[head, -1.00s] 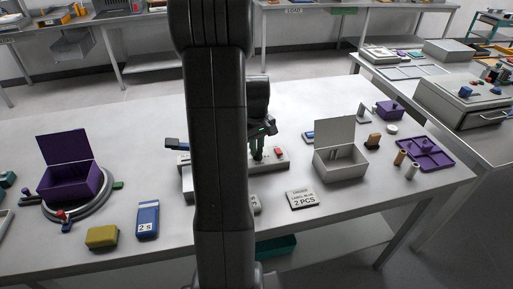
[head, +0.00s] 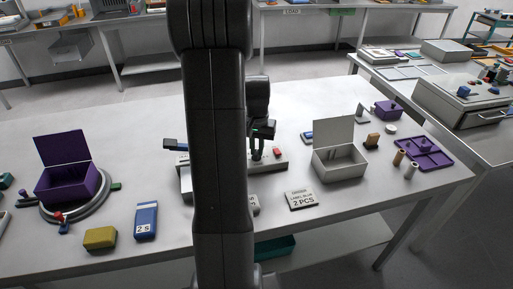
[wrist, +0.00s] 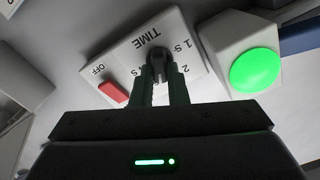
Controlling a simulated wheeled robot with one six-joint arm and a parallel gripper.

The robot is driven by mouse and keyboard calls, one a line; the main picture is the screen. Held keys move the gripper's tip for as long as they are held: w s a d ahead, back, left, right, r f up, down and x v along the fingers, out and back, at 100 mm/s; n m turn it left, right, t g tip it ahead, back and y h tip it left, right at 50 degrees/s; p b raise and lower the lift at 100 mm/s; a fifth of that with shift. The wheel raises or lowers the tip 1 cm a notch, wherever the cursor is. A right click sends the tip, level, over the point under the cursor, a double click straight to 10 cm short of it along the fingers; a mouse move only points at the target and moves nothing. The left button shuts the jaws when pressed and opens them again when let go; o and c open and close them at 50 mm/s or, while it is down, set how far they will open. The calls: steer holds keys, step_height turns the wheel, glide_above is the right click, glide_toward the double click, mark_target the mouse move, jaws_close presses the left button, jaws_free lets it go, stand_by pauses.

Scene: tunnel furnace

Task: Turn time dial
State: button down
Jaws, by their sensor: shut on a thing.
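In the wrist view, the black time dial (wrist: 158,58) sits on a white panel (wrist: 127,57) lettered "TIME", "OFF", "1 S" and "2". My gripper (wrist: 159,78) is over the dial with both fingers closed on it. The dial's pointer is largely hidden between the fingers, so its exact setting is unclear. In the head view, my gripper (head: 258,152) reaches down to the grey control box (head: 272,165) at the table's middle. My own arm hides part of that box.
A red switch (wrist: 113,92) lies left of the dial and a lit green button (wrist: 254,71) right of it. In the head view, a grey open box (head: 340,160) stands to the right, a blue "2 S" card (head: 146,217) to the left, and a purple box (head: 68,180) farther left.

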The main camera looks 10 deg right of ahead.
mark_target(257, 150)
steer(key=shift+r+m, duration=0.1)
steer(key=shift+m, duration=0.3)
steer(key=c, duration=1.4)
jaws_free()
steer(key=shift+c, duration=0.2)
step_height(257, 150, up, 14)
steer(key=shift+f, duration=0.25)
step_height(257, 150, down, 14)
steer(key=shift+r, duration=0.15)
